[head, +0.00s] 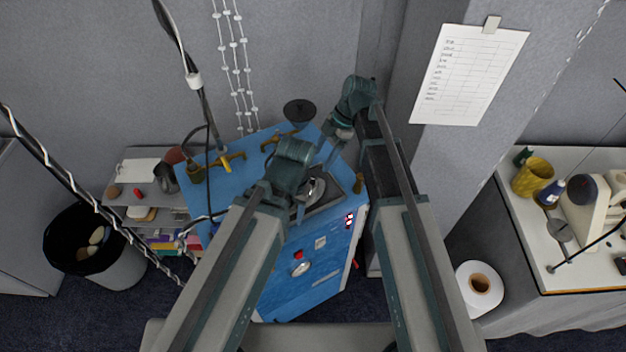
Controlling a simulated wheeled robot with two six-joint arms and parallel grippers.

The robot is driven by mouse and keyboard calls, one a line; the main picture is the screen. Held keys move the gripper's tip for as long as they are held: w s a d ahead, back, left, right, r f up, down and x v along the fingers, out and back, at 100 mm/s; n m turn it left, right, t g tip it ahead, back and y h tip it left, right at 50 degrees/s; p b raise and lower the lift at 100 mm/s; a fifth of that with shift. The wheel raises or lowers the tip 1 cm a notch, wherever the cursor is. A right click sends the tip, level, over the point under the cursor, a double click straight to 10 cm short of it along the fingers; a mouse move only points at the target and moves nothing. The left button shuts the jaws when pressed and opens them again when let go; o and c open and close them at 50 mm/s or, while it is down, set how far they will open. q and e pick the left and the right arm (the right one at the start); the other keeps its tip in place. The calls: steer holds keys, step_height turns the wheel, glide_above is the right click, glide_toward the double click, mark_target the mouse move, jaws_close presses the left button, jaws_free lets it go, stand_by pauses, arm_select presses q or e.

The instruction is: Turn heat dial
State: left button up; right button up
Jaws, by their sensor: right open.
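A blue cabinet-like machine (277,297) stands in the middle of the head view. Its front face carries a round silver dial (300,268) with a small red part (299,254) just above it. I cannot tell for certain whether this is the heat dial. My right gripper (331,157) is open above the machine's top, near the back right, and apart from the dial. It is small and partly hidden by my arm links. My left arm reaches over the machine and bends down; its gripper is hidden behind the arm.
A red-and-white panel (349,221) is on the machine's front right. Brass fittings (230,160) and a dark round disc (299,111) are at its top. A grey shelf (128,176) and black bin (85,240) stand left. A white table (520,215) stands right.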

mark_target(311, 178)
steer(key=b+x, duration=0.6)
steer(key=x, duration=0.2)
steer(key=shift+f+b, duration=0.15)
steer(key=shift+b, duration=0.15)
jaws_close()
